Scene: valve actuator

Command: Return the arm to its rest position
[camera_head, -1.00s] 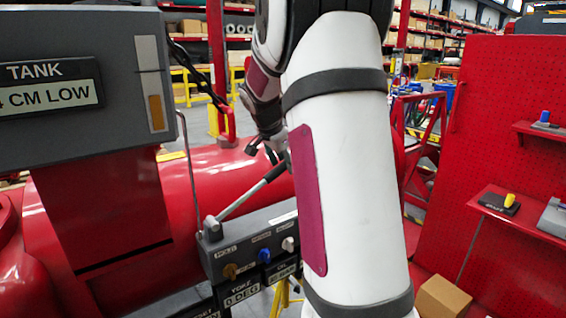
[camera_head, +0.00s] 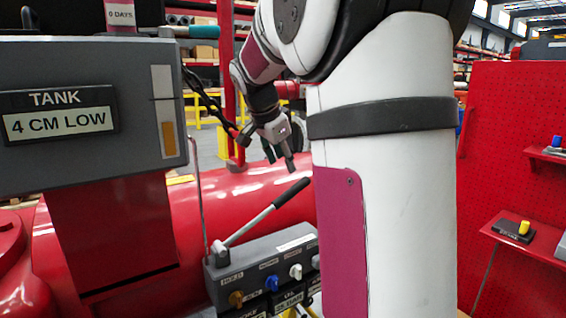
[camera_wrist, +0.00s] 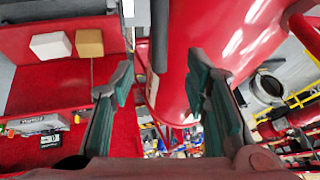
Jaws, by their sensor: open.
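My gripper (camera_head: 279,150) hangs in the middle of the head view, above the red cylinder and a little above the lever's black grip. It points down and is apart from the lever (camera_head: 262,212). In the wrist view my gripper (camera_wrist: 165,85) shows two dark green fingers spread wide with nothing between them. My white arm covers the centre right of the head view and hides what is behind it.
The grey control box (camera_head: 235,283) carries the lever and several coloured knobs. The grey tank panel (camera_head: 85,165) reads "4 CM LOW". The red cylinder (camera_head: 260,185) lies behind. A red pegboard (camera_head: 510,120) with small shelves stands at right.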

